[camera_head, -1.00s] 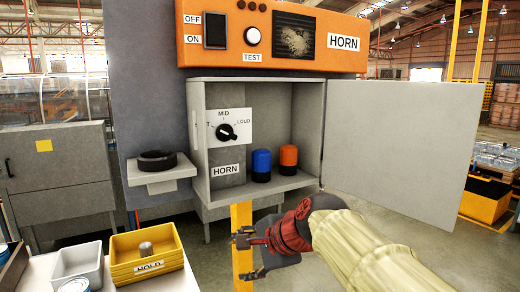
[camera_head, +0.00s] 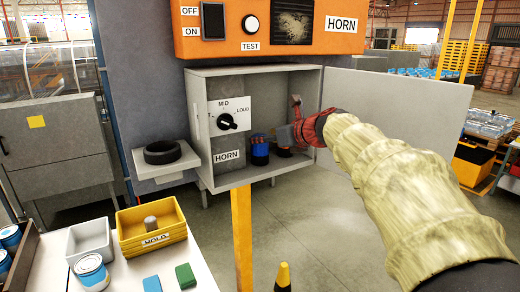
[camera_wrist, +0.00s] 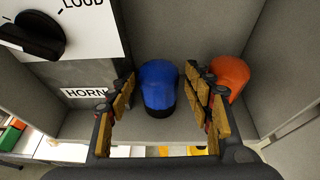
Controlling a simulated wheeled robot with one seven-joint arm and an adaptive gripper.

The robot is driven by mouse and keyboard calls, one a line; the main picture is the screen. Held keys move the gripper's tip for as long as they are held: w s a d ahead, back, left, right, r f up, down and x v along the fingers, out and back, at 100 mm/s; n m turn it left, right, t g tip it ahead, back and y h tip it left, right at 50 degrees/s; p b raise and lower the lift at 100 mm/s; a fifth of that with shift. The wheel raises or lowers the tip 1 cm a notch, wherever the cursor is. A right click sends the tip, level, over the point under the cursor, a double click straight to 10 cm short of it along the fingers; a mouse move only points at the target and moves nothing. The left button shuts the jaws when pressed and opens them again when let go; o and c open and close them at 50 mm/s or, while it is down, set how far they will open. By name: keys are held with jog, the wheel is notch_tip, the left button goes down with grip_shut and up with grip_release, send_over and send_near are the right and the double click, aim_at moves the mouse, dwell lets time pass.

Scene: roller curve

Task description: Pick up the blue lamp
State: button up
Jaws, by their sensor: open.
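The blue lamp (camera_head: 260,146) stands upright on the floor of the open grey cabinet (camera_head: 232,180), in front of its back wall. In the wrist view the blue lamp (camera_wrist: 158,86) has a dark base and shows between my two spread fingers. My gripper (camera_wrist: 162,108) is open and empty, with padded fingers on both sides of the lamp. The right fingers overlap the orange lamp (camera_wrist: 230,76), which stands close to the right of the blue one. In the head view my gripper (camera_head: 276,140) reaches into the cabinet and hides most of the orange lamp.
The cabinet door (camera_head: 400,120) is swung open to the right. A dial (camera_head: 227,121) and a HORN label are on the left inside the cabinet. A dark ring (camera_head: 162,152) lies on a small shelf at left. A yellow bin (camera_head: 150,240) stands on the table below.

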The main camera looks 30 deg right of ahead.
jog(key=x, duration=0.4)
jog(key=shift+a+f, duration=0.1)
jog(key=shift+f, duration=0.2)
jog(key=shift+s+r, duration=0.1)
jog(key=shift+s, duration=0.1)
jog(key=shift+c, duration=0.5)
jog(key=shift+w, duration=0.15)
jog(key=shift+c, duration=1.3)
jog(key=c, duration=0.6)
jog(key=shift+c, duration=0.2)
